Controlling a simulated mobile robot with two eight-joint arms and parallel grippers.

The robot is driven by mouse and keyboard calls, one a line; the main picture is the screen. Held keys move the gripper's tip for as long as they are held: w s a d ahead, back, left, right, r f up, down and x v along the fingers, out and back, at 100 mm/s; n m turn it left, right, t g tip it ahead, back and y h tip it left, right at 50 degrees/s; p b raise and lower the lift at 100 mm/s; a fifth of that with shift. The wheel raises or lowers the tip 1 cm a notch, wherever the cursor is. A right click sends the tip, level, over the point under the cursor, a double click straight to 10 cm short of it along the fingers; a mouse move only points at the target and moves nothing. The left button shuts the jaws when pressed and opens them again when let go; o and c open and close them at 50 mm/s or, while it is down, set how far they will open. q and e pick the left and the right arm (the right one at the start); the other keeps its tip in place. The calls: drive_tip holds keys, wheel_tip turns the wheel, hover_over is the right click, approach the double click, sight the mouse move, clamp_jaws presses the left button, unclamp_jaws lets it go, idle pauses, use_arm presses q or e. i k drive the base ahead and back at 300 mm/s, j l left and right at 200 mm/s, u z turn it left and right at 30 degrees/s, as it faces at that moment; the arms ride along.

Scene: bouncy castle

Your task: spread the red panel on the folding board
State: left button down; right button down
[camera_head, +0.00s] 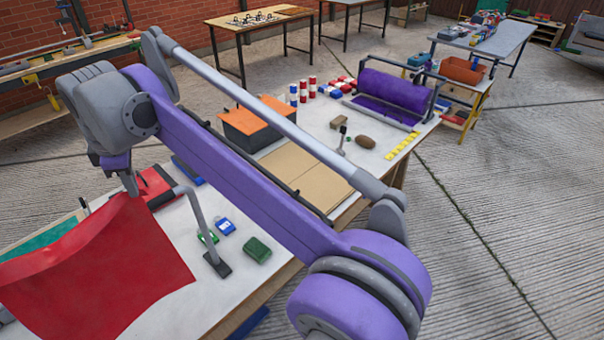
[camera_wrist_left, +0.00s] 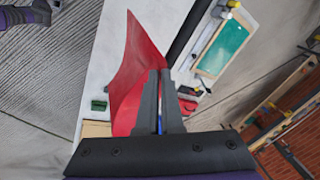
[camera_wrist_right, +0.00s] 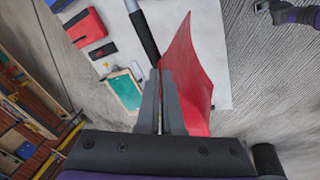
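The red panel (camera_head: 95,270) is a thin limp sheet, stretched above the left part of the white table and running out of the head view at left. My right gripper (camera_head: 130,186) is shut on one upper corner; the panel (camera_wrist_right: 192,85) also shows at its fingers (camera_wrist_right: 162,85) in the right wrist view.
A black box with orange lid (camera_head: 250,120) is behind the board. A purple roll (camera_head: 390,95) stands farther back. A teal framed board (camera_head: 40,240) lies at left.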

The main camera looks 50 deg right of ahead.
sight(318, 184)
drive_tip(key=i+l, duration=0.15)
drive_tip(key=l, duration=0.3)
drive_tip(key=i+l, duration=0.1)
drive_tip(key=l, duration=0.4)
drive_tip(key=i+l, duration=0.15)
drive_tip(key=l, duration=0.3)
drive_tip(key=i+l, duration=0.1)
drive_tip(key=l, duration=0.35)
drive_tip(key=i+l, duration=0.15)
drive_tip(key=l, duration=0.3)
drive_tip(key=i+l, duration=0.15)
drive_tip(key=l, duration=0.35)
drive_tip(key=i+l+z, duration=0.1)
drive_tip(key=l, duration=0.35)
drive_tip(key=i+l, duration=0.15)
drive_tip(key=l, duration=0.3)
